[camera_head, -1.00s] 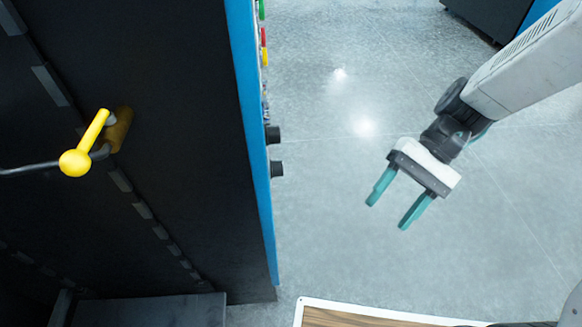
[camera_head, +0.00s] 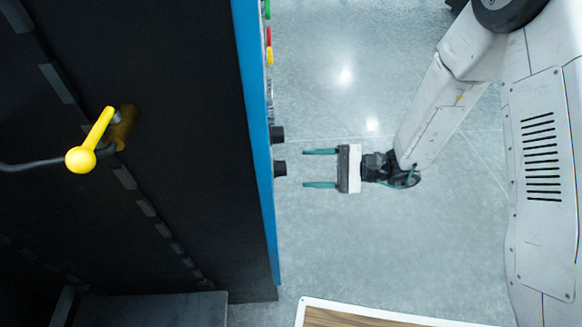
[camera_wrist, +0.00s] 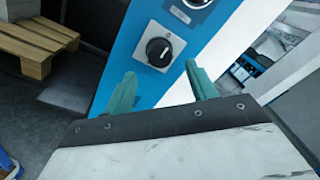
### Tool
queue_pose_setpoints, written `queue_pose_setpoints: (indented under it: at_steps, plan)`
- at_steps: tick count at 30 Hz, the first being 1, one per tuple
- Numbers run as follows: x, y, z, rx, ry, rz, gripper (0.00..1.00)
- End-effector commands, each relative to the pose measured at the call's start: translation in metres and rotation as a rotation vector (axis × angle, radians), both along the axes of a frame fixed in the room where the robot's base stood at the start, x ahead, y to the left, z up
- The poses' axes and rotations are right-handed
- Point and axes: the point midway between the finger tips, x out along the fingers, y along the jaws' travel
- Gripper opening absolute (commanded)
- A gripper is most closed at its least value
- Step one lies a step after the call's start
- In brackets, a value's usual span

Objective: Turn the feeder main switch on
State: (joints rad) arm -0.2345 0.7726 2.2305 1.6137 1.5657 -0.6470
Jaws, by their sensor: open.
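The black rotary knob on a light square plate (camera_wrist: 159,49) is on the blue panel face in the wrist view, just beyond and between my fingertips. In the head view two black knobs stick out from the panel's right side, an upper one (camera_head: 277,134) and a lower one (camera_head: 279,169). I cannot tell for sure which of them is the feeder main switch. My gripper (camera_head: 320,168) is open and empty, its teal fingers pointing left at the lower knob with a small gap. It also shows in the wrist view (camera_wrist: 160,88).
A dark cabinet (camera_head: 170,60) with a blue edge fills the left. Coloured buttons (camera_head: 269,55) line the panel farther up. A wooden pallet (camera_wrist: 35,42) lies at left in the wrist view. The grey floor (camera_head: 340,250) is clear.

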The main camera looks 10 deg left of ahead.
Motion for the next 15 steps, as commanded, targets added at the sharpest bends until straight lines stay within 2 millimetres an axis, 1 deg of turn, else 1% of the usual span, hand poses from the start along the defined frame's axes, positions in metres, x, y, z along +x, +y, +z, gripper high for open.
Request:
queue_pose_setpoints:
  at_steps: [1, 3, 7, 12, 15]
  plan:
    - [-0.003, 0.009, 0.000, 0.000, 0.000, 0.004, 0.57]
    - [-0.005, 0.021, 0.000, 0.000, 0.000, 0.004, 0.57]
    - [-0.009, 0.039, 0.000, -0.001, 0.001, 0.005, 0.57]
    - [-0.011, 0.052, 0.000, -0.001, 0.001, 0.004, 0.57]
    - [-0.011, 0.055, 0.000, -0.001, 0.002, 0.002, 0.57]
